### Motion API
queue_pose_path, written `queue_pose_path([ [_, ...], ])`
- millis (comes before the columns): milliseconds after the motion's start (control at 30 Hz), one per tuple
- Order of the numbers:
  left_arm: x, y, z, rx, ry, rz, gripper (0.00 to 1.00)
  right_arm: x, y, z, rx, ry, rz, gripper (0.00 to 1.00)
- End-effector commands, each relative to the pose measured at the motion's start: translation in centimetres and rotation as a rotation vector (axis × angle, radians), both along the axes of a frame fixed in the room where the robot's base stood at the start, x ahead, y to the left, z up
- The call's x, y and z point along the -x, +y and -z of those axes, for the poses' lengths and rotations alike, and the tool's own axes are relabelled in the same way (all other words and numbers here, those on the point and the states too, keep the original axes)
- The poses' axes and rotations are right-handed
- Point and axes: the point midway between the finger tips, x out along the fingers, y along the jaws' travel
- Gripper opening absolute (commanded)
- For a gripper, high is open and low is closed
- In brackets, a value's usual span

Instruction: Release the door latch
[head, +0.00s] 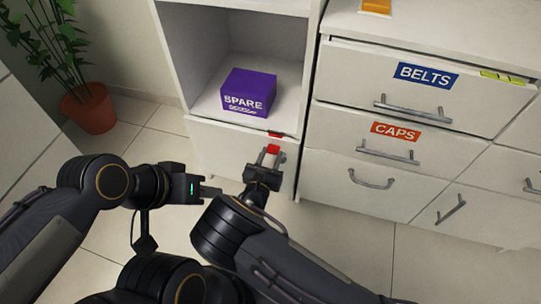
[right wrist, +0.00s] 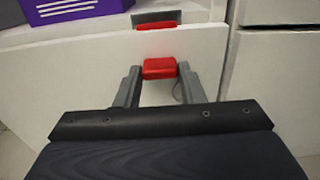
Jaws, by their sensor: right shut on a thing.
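The door latch is a small red block (head: 273,149) near the top right corner of the white lower door (head: 222,148), below the open shelf. In the right wrist view the red latch block (right wrist: 159,68) sits between the two grey fingers. My right gripper (head: 268,157) is shut on this block; the fingers touch its sides. A second red piece (right wrist: 156,25) with a dark plate shows just behind the door's top edge. My left gripper (head: 214,191) hangs in front of the door, to the left and apart from it. Its finger gap is not clear.
A purple box (head: 249,92) marked SPARE sits on the open shelf above the door. Drawers labelled BELTS (head: 425,76) and CAPS (head: 395,132) with protruding handles stand to the right. A potted plant (head: 91,108) stands at the left. Some tiled floor is clear.

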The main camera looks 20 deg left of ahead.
Motion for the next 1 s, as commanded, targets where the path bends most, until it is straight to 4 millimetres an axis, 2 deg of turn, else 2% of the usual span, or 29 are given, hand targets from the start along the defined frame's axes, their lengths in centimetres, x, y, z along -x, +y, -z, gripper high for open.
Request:
queue_pose_path([
  [267, 0.0, 0.0, -3.6, 0.000, 0.000, 0.000, 0.36, 0.4, 0.0, -1.7, -0.007, 0.143, 0.002, 0.13],
  [1000, 0.0, 0.0, -15.3, 0.000, 0.000, 0.000, 0.36, 1.0, 0.0, -5.8, -0.032, 0.779, 0.002, 0.13],
])
